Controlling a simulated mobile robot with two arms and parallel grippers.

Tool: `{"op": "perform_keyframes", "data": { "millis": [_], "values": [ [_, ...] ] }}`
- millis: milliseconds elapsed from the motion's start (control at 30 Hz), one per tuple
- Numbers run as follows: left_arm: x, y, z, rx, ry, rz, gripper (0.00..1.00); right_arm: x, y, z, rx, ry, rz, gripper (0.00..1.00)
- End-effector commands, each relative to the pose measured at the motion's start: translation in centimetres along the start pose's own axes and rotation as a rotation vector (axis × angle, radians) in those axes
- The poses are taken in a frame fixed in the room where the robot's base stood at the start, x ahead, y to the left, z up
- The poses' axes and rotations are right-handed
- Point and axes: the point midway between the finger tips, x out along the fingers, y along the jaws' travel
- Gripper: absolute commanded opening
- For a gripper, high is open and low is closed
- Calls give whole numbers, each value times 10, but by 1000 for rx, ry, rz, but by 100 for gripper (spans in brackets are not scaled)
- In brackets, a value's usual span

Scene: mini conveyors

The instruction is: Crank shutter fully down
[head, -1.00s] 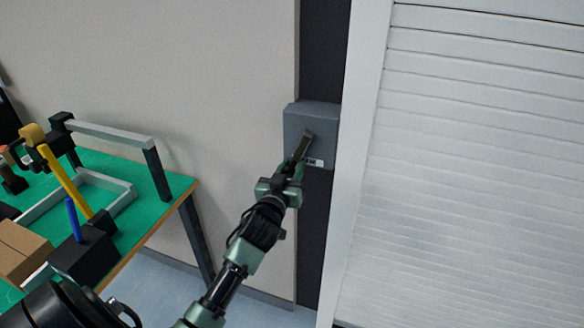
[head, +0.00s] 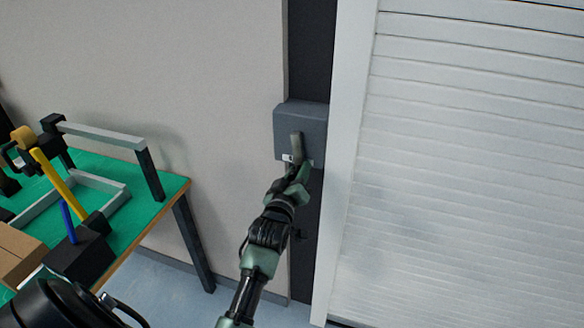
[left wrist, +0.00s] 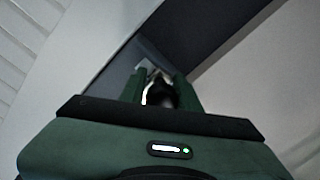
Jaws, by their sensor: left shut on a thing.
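The white slatted shutter (head: 470,150) fills the right side of the head view; its slats reach down to the bottom of the picture, where its lower edge is mostly cut off. Left of its frame, a grey crank box (head: 286,118) is fixed on a dark post. A short crank arm (head: 297,143) on its front points downward. My left gripper (head: 296,172) is shut on the crank handle at the arm's lower end. In the left wrist view, the dark handle (left wrist: 160,95) sits between the two green fingers, partly hidden. My right gripper is not in view.
A green-topped table (head: 150,190) stands at the left with a grey frame, a yellow-handled lever (head: 55,172), a black block with a blue stick (head: 68,222) and a cardboard box (head: 18,255). Bare wall and floor lie between table and post.

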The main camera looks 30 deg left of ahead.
Motion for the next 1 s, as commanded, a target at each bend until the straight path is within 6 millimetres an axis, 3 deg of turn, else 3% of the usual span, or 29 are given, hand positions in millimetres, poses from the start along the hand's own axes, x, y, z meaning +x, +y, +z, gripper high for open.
{"op": "perform_keyframes", "data": {
  "millis": [33, 400, 1000],
  "values": [
    [0, 5, -6, -43, 10, 2, 0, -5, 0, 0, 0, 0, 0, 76],
    [0, 19, 0, -222, 3, 3, 0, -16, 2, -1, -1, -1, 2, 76],
    [0, 21, 2, -258, 1, 3, 0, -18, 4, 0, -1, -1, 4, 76]
  ]
}}
